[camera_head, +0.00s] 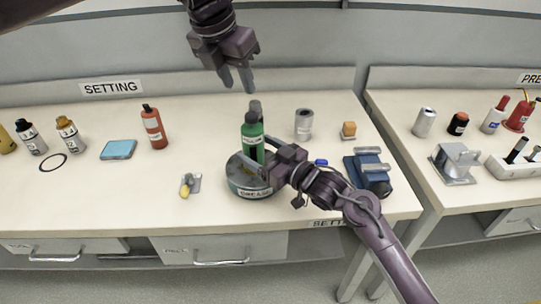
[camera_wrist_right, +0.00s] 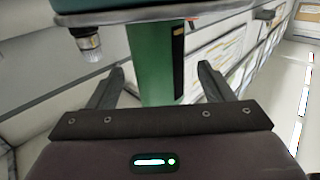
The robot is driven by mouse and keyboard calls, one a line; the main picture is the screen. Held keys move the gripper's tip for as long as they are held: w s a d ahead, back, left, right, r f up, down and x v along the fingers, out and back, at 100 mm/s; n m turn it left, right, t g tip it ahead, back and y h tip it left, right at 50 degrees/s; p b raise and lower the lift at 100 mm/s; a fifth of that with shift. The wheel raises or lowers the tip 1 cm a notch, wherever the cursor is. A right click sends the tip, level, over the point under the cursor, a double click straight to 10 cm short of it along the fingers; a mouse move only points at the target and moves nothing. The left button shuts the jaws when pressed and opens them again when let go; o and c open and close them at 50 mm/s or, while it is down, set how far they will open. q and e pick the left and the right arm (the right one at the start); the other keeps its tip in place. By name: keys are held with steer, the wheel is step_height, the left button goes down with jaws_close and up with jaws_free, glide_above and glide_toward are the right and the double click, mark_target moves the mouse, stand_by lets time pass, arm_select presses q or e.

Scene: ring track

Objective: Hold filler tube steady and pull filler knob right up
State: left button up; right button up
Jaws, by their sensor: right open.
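The green filler tube (camera_head: 252,140) stands upright on a round grey-green base (camera_head: 247,187) on the bench. A dark knob-like top (camera_head: 255,107) shows at its upper end; I cannot tell whether it is the filler knob or something behind it. My right gripper (camera_head: 272,165) is at the tube's lower part from the right. In the right wrist view the green tube (camera_wrist_right: 155,65) stands between the open fingers (camera_wrist_right: 157,90), with gaps on both sides. My left gripper (camera_head: 238,78) hangs above the tube, fingers pointing down, apart and empty.
A second bench (camera_head: 412,145) lies beyond a gap.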

steer(key=shift+x, duration=2.1)
steer(key=shift+c, duration=0.3)
